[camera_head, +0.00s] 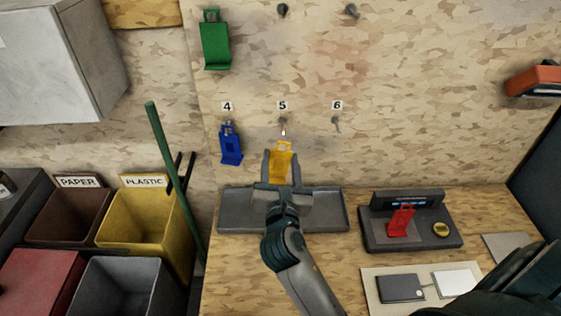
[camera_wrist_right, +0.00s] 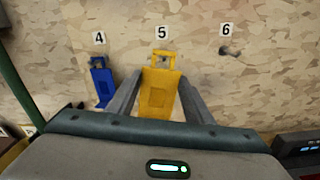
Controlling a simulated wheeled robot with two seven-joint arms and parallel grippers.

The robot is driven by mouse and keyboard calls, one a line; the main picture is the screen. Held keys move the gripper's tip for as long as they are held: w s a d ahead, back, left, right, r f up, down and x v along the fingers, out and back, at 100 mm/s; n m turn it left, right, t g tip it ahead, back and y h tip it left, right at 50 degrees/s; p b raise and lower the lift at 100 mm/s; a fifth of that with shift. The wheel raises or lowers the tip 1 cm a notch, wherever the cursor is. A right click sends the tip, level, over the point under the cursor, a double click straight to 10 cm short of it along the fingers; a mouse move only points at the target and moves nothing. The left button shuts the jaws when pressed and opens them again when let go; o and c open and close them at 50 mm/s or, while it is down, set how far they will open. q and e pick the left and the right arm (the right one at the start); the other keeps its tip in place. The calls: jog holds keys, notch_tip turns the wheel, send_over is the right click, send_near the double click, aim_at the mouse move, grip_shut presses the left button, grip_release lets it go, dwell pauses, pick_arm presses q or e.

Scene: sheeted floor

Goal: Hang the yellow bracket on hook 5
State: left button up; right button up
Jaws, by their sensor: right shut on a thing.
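The yellow bracket (camera_head: 282,160) is gripped by its sides between the fingers of my right gripper (camera_head: 281,167), upright in front of the board. In the right wrist view, the yellow bracket (camera_wrist_right: 160,92) has its loop at the top, just under the label 5 (camera_wrist_right: 162,33). Hook 5 (camera_head: 283,122) shows above the bracket in the head view. My left gripper is not in view.
A blue bracket (camera_head: 230,147) hangs at hook 4, left of the yellow one. Hook 6 (camera_head: 336,124) is bare. A green bracket (camera_head: 215,42) hangs higher up. Below are a grey tray (camera_head: 335,217) and a scale-like device (camera_head: 375,240) with a red bracket (camera_head: 401,220).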

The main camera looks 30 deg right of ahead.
jog(key=shift+w+d, duration=0.1)
jog(key=shift+w, duration=0.1)
jog(key=b+x, duration=0.1)
jog(key=x, duration=0.2)
jog(key=b+x, duration=0.2)
jog(key=x, duration=0.1)
jog(key=f+b+x, duration=0.1)
jog(key=x, duration=0.2)
jog(key=shift+w+d+f, duration=0.1)
jog(key=shift+w+f, duration=0.05)
jog(key=shift+f, duration=0.1)
dwell(1.0)
dwell(0.4)
jog(key=o, duration=1.2)
jog(key=shift+f, duration=0.15)
